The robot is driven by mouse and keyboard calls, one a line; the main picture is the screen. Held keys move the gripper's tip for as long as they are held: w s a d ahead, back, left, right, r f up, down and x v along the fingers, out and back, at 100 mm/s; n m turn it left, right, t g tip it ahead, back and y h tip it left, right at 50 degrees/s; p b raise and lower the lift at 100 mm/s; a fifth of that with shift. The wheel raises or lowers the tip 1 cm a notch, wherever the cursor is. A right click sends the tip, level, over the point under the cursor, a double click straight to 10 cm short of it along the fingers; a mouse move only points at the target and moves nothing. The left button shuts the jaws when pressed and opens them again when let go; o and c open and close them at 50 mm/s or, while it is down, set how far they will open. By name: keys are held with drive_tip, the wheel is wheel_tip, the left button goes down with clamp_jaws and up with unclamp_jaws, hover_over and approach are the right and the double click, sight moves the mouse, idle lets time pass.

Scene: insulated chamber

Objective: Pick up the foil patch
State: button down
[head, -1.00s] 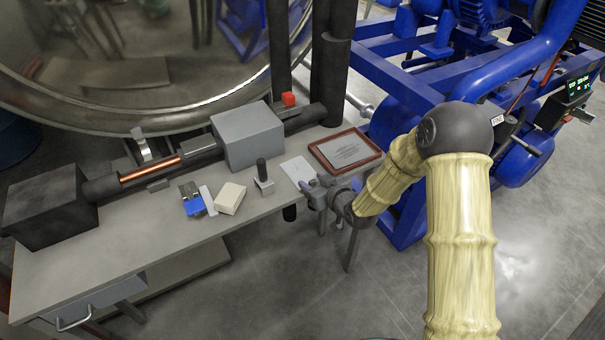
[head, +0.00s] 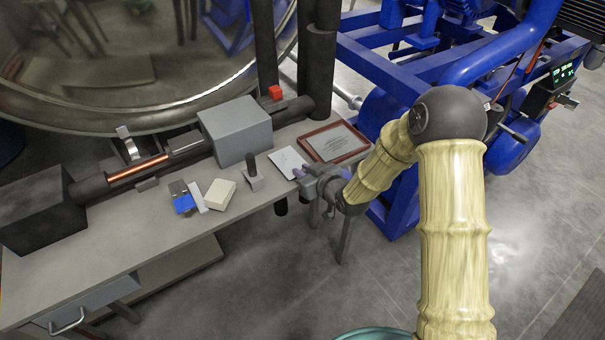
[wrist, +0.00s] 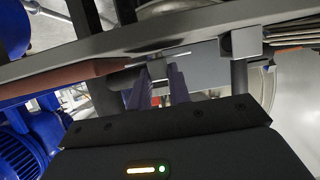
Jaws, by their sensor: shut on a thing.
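The foil patch (head: 289,162) is a thin, pale flat sheet at the right end of the grey bench, in the head view. My gripper (head: 298,173) reaches in from the right at the bench's front edge and is shut on the sheet's near right edge. In the wrist view the purple fingers (wrist: 158,78) point to a thin, bright-edged sheet at the bench edge. The sheet seems to lie at bench height; whether it is clear of the top I cannot tell. The fingertips hide its gripped part.
A red-brown framed tray (head: 365,150) lies just right of the patch. A small block with a black post (head: 252,180), a cream block (head: 220,193) and a blue item (head: 184,204) stand to the left. A grey box (head: 235,130) stands behind. The floor in front is open.

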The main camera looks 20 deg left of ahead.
wheel_tip(320, 180, up, 8)
drive_tip(key=shift+r, duration=0.25)
drive_tip(key=shift+r, duration=0.1)
idle(0.4)
